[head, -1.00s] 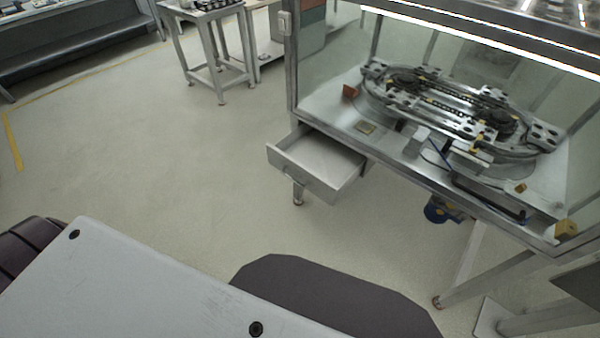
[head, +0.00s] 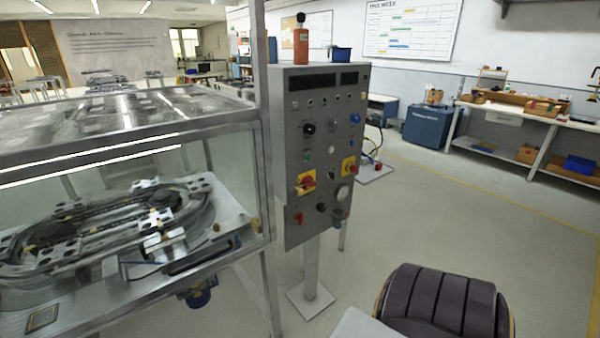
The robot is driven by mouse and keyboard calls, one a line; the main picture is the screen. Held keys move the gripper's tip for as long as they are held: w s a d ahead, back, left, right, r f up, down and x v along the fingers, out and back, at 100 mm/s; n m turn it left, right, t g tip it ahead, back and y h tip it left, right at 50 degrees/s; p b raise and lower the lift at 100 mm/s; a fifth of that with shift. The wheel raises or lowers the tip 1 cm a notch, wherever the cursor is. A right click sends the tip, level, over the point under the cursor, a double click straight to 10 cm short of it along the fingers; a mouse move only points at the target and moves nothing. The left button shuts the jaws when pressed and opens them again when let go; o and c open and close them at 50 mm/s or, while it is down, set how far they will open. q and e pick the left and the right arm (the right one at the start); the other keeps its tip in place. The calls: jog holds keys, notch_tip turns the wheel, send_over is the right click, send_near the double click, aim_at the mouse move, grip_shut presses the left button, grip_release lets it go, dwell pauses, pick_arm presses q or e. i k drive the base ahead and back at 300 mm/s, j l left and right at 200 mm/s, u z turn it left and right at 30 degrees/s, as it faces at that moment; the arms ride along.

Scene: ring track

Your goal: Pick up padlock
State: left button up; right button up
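I cannot make out a padlock for sure. A small red item (head: 298,218) hangs low on the left of the grey control panel (head: 325,195), below a yellow plate with a red switch (head: 306,182). It is too small to tell what it is. A second yellow plate with a red switch (head: 349,166) sits on the panel's right side. Neither of my grippers is in view.
A glazed ring track machine (head: 118,226) stands at the left, its metal frame close to the panel. The panel stands on a post with a floor plate (head: 311,298). Open floor lies to the right. Benches (head: 535,115) and a blue cabinet (head: 427,128) are behind.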

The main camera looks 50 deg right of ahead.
aim_at(378, 166)
jog(key=z, duration=2.35)
